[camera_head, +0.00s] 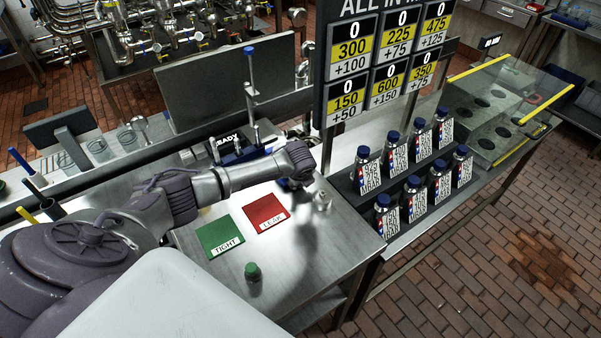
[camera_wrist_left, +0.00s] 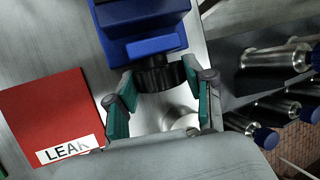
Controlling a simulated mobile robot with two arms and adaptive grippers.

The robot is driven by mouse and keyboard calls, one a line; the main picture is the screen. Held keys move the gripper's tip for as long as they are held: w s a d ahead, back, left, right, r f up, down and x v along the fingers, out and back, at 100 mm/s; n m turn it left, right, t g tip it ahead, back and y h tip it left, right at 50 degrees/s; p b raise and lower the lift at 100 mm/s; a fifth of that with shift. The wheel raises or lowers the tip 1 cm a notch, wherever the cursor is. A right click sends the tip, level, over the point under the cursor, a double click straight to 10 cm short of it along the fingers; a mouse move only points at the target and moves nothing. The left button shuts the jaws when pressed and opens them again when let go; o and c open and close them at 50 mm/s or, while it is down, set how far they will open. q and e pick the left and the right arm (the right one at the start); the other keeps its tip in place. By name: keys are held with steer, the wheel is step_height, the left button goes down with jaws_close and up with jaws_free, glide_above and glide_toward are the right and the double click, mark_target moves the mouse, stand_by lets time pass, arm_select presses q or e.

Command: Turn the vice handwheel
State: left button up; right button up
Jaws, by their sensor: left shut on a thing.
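The blue vice (camera_wrist_left: 140,38) is at the top of the left wrist view, with its black knurled handwheel (camera_wrist_left: 160,76) facing my gripper. My left gripper (camera_wrist_left: 158,84) has its green-padded fingers on both sides of the handwheel and is shut on it. In the head view the vice (camera_head: 242,156) stands at the back of the steel table, behind my left arm. There my left gripper (camera_head: 290,184) shows only partly under the wrist, and the handwheel is hidden. My right gripper is in neither view.
A red LEAK card (camera_head: 265,212) and a green TIGHT card (camera_head: 220,236) lie on the table (camera_head: 330,250). Several blue-capped bottles (camera_head: 410,195) stand further right.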

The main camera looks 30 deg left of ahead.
arm_select(q)
steer(key=shift+w+d+g+y, duration=0.1)
steer(key=shift+w+g+y, duration=0.2)
steer(key=shift+g, duration=0.5)
steer(key=shift+g+b, duration=0.4)
steer(key=shift+b, duration=0.1)
steer(key=g+y+b, duration=0.1)
steer(key=b, duration=0.3)
steer(key=m+g+y+b, duration=0.1)
steer(key=g+b, duration=0.1)
steer(key=b, duration=0.2)
steer(key=g+b, duration=0.2)
steer(key=b, duration=0.2)
steer(key=shift+w+d+f+m+y, duration=0.1)
steer(key=shift+w+f+m+y, duration=0.15)
steer(key=shift+m+y, duration=0.15)
steer(key=shift+r+g+b, duration=0.15)
steer(key=shift+g+b, duration=0.35)
steer(key=shift+b, duration=0.15)
steer(key=shift+r, duration=0.1)
steer(key=o, duration=1.2)
steer(key=shift+c, duration=0.2)
